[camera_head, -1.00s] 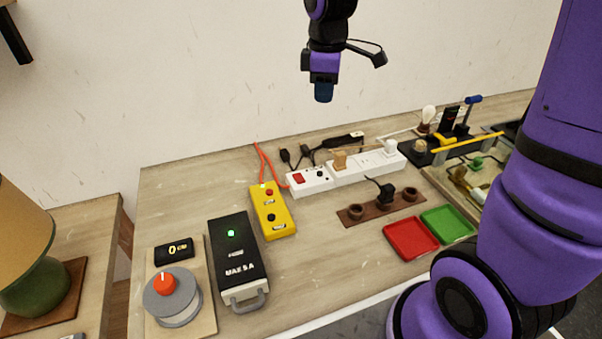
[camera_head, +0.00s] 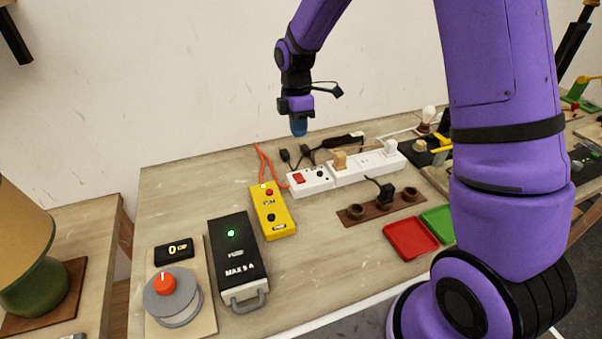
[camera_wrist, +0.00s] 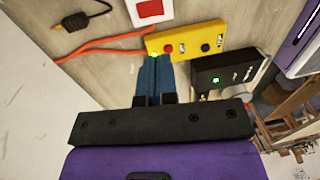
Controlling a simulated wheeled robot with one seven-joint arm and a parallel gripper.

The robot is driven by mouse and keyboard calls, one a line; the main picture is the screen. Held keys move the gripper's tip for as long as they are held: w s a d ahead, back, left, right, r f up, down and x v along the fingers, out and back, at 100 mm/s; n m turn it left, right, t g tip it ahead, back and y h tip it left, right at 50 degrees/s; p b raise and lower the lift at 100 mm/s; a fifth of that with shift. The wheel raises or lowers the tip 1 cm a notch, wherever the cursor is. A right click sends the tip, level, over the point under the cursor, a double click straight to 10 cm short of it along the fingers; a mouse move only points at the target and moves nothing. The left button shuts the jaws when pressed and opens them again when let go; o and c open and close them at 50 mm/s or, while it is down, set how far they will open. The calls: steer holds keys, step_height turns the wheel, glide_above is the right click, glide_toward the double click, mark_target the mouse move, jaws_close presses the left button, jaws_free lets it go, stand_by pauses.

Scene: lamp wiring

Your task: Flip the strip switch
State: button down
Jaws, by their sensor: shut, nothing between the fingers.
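The white power strip (camera_head: 350,171) lies along the back of the bench. Its red rocker switch (camera_head: 298,178) is at the strip's left end. In the wrist view the red switch (camera_wrist: 149,9) shows at the top edge, on the white end of the strip. My gripper (camera_head: 299,131) hangs above the bench near the wall, above the strip's left end and apart from it. In the wrist view its blue fingers (camera_wrist: 155,62) are together with nothing between them. Whether the switch is on or off I cannot tell.
A yellow box (camera_head: 272,210) with red and black buttons lies left of the strip, joined to red wires (camera_head: 264,160). A black fuse box (camera_head: 236,255) with a green light stands nearer. Black plugs (camera_head: 296,158) lie behind the strip. A brown socket board (camera_head: 365,212) lies in front.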

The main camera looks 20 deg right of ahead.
mark_target(300, 177)
steer(key=f, duration=0.4)
steer(key=s+f, duration=0.1)
steer(key=f, duration=0.9)
steer(key=shift+s, duration=0.4)
steer(key=shift+f, duration=0.15)
steer(key=shift+w+r, duration=0.3)
steer(key=shift+w, duration=0.4)
